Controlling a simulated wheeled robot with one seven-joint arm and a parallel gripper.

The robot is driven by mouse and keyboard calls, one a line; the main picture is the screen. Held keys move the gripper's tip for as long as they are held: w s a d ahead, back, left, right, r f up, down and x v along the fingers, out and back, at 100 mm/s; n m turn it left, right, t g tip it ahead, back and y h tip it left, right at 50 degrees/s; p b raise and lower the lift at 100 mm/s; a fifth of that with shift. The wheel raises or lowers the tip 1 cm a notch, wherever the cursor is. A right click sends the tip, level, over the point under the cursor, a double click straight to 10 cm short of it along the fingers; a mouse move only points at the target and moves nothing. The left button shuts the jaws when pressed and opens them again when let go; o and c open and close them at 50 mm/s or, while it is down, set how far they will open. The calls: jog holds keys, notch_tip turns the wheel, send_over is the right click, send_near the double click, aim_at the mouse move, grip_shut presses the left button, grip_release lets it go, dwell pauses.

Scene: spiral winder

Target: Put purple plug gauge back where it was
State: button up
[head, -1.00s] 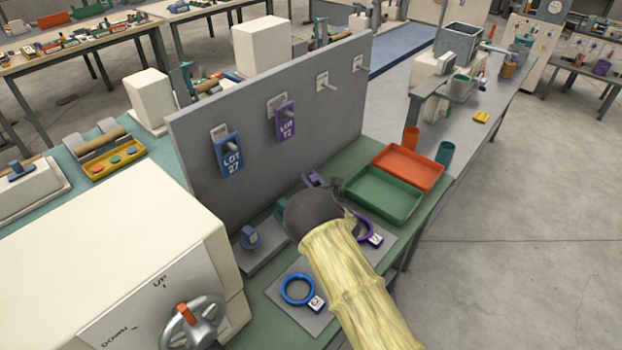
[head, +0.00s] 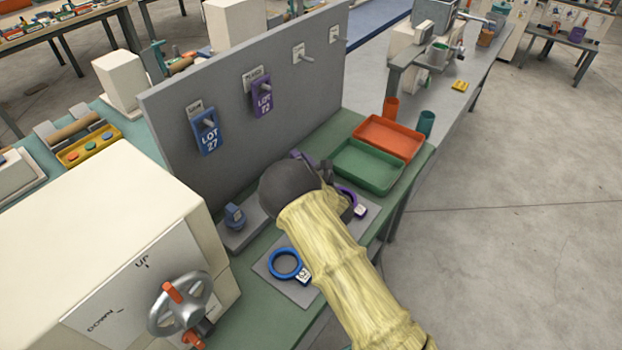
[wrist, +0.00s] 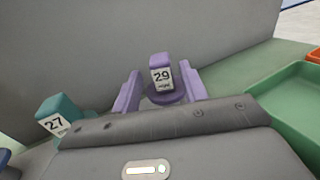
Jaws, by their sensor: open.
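The purple plug gauge (wrist: 162,75), with a white label reading 29, stands upright on a round purple base near the grey panel in the wrist view. My gripper (wrist: 160,88) is open, with one lavender finger on either side of the gauge. A gap shows on both sides, so the fingers do not appear to grip it. In the head view my dark gripper (head: 292,188) covers most of this spot, and only a bit of purple (head: 301,156) shows behind it.
A teal plug gauge (wrist: 60,112) labelled 27 stands close left of my gripper. A blue plug gauge (head: 234,214), blue ring (head: 286,264) and purple ring (head: 346,197) are nearby. Green (head: 368,168) and orange (head: 388,139) trays lie right. The upright panel (head: 215,178) bounds the far side.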

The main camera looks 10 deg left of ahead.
jog(key=b+v, duration=0.1)
jog(key=v, duration=0.6)
jog(key=shift+s+d, duration=0.2)
jog(key=shift+d, duration=0.15)
jog(key=shift+w, duration=0.1)
jog(key=w+d+r+m+g+h, duration=0.1)
jog(key=d+r+m+h, duration=0.2)
jog(key=d+m+h, duration=1.35)
jog(key=s+d+r+m+g+y, duration=0.2)
jog(key=s+d+m+g, duration=0.2)
jog(key=s+d+m, duration=0.3)
jog(key=s+d+r+m+g+y, duration=0.1)
jog(key=s+d+r+m+g, duration=0.2)
jog(key=s+m, duration=1.3)
jog(key=d+m+g, duration=0.2)
jog(key=d+m, duration=0.2)
jog(key=m, duration=0.1)
jog(key=shift+s+r+y, duration=0.25)
jog(key=shift+s+y, duration=0.1)
